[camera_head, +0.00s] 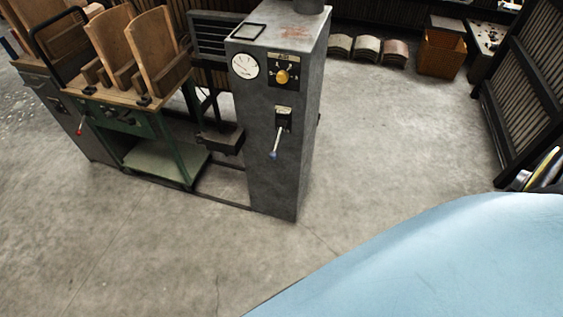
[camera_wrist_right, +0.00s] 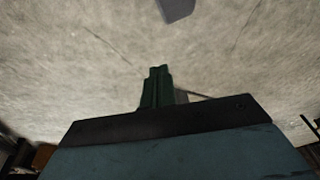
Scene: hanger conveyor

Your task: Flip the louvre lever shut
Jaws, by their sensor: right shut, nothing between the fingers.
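A lever (camera_head: 276,143) with a pale blue tip sits on the front of a tall grey cabinet (camera_head: 272,190). It hangs down and a little to the left from a small dark plate. A dark slatted louvre panel (camera_head: 208,38) is behind the cabinet's left side. My right gripper shows only in the right wrist view (camera_wrist_right: 157,72), with its fingers together and empty above the concrete floor, apart from the lever. The lever is not visible in that view. My left gripper is not in view.
The cabinet also carries a round gauge (camera_head: 245,65) and a yellow knob (camera_head: 282,76). A green workbench (camera_head: 120,116) with wooden forms stands left. A dark slatted rack (camera_head: 520,95) stands right. The floor in front of the cabinet is clear.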

